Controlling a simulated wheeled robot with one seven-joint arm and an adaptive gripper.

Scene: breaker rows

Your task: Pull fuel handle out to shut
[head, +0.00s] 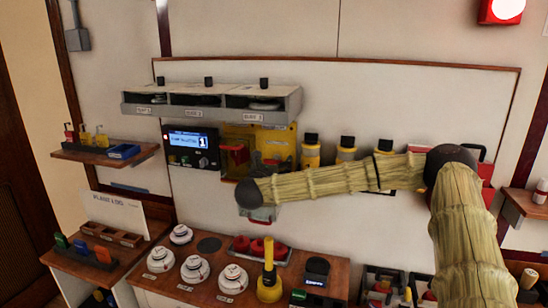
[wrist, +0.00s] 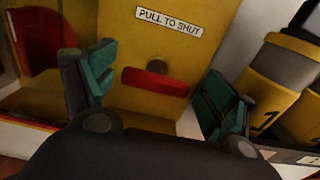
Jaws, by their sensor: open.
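Whether the fingertips reach past the bar's face is unclear.
Another red handle (head: 236,154) is at the panel's left, close to my left finger in the wrist view. A control unit (head: 192,146) is left of it. Yellow bottles (head: 311,155) stand to the right. A grey shelf (head: 212,105) juts out above; a wooden counter (head: 210,243) lies below.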

